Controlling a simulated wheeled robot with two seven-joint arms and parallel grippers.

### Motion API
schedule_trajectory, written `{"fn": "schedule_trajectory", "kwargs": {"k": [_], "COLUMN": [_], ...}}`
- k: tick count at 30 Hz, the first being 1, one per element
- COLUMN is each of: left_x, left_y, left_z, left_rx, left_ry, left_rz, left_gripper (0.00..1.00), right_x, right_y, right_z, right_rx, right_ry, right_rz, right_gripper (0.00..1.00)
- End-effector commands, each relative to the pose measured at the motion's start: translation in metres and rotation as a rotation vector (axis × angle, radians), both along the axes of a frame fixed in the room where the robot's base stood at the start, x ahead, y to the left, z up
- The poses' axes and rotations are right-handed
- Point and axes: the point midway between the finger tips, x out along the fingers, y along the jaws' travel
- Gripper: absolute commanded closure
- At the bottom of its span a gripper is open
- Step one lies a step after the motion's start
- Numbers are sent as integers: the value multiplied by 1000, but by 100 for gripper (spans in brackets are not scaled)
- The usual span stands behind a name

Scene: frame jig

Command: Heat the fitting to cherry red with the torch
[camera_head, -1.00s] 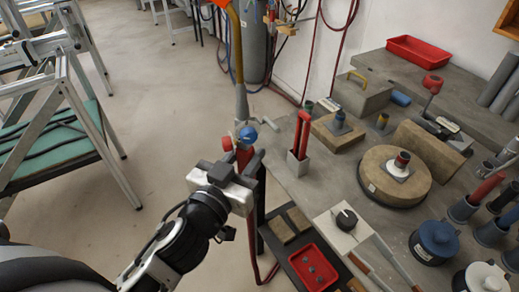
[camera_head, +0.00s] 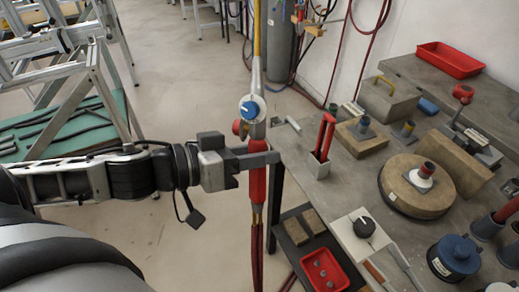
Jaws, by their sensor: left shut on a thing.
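My left gripper (camera_head: 250,161) is shut on the torch (camera_head: 257,186) by its red handle. The torch stands nearly upright left of the bench, with a blue knob and a brass tube that runs out of the top of the picture. Its tip is out of view, so I cannot see any flame. A small fitting with a dull red top (camera_head: 426,169) stands on a pale plate on the round brick turntable (camera_head: 398,192). Another grey fitting (camera_head: 363,124) stands on a square brick. I cannot tell which is the task's fitting. My right gripper is out of view.
The grey bench (camera_head: 345,182) holds a red striker-like tool in a pale holder (camera_head: 322,147), firebricks (camera_head: 452,158), a blue-lidded pot (camera_head: 454,258) and a red tray (camera_head: 449,59). A small red tray (camera_head: 322,270) lies at the near edge. Hoses hang below the torch.

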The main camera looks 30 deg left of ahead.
Motion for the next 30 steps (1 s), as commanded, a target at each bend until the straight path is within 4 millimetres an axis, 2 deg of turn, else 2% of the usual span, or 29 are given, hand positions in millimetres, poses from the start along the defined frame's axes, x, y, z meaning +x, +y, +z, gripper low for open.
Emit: {"fn": "schedule_trajectory", "kwargs": {"k": [8,24,30], "left_x": [-12,-33,-44], "left_y": [-5,-23,-33], "left_z": [6,-2,-10], "left_rx": [-110,-309,-375], "left_ry": [105,276,345], "left_rz": [-187,-499,-614], "left_gripper": [98,98,98], "right_x": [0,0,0], "right_y": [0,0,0], "right_z": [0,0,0], "right_rx": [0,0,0], "right_ry": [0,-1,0], "right_rz": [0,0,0], "right_gripper": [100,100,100]}}
